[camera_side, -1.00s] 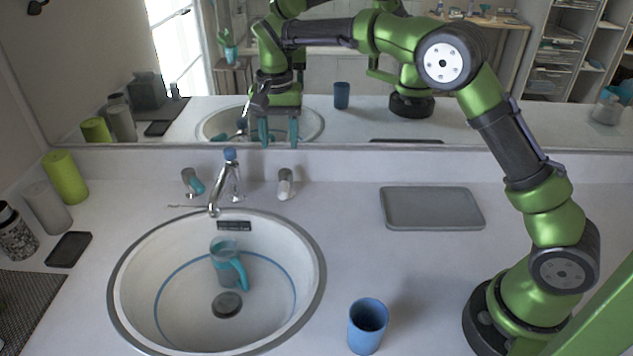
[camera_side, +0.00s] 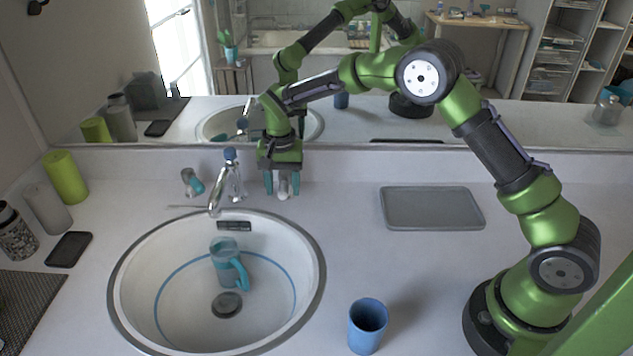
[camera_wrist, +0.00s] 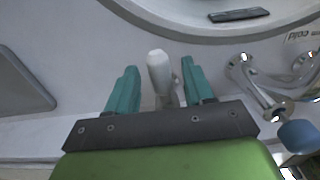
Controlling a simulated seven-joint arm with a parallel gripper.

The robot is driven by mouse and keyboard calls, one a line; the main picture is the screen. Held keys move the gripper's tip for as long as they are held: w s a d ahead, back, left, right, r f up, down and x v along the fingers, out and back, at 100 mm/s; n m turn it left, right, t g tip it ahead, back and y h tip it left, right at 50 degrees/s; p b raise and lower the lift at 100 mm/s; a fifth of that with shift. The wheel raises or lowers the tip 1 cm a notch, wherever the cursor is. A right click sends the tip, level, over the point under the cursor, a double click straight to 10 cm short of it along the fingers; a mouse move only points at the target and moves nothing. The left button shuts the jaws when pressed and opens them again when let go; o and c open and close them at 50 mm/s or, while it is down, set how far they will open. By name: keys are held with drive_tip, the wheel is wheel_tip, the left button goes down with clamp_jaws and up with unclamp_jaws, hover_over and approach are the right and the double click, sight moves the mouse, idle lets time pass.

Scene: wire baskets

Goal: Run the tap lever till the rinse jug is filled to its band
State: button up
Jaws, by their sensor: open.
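The rinse jug (camera_side: 226,268), clear grey with a teal handle, stands upright in the round basin below the chrome tap spout (camera_side: 216,196). I see no water stream from the spout. A pale, stubby tap lever (camera_wrist: 159,72) stands right of the spout. My open gripper (camera_side: 282,190) points down over this lever, with a teal finger on either side of it. The wrist view shows my gripper (camera_wrist: 153,85) with the lever between the fingers, apparently touching neither. Another lever with a teal part (camera_side: 192,182) stands left of the spout. The water level in the jug is unclear.
The basin rim (camera_side: 318,270) is grey, with a blue line inside the bowl. A blue cup (camera_side: 367,325) stands right of the basin and a grey tray (camera_side: 432,208) lies behind it. A mirror rises behind the counter. Bottles and a dark slab (camera_side: 69,249) are on the left.

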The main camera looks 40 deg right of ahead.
sight(287, 187)
clamp_jaws()
drive_tip(key=shift+d, duration=0.1)
drive_tip(key=shift+s+d+n, duration=0.25)
drive_tip(key=shift+s+n, duration=0.05)
drive_tip(key=shift+n, duration=0.5)
unclamp_jaws()
wheel_tip(287, 187, up, 17)
idle(0.3)
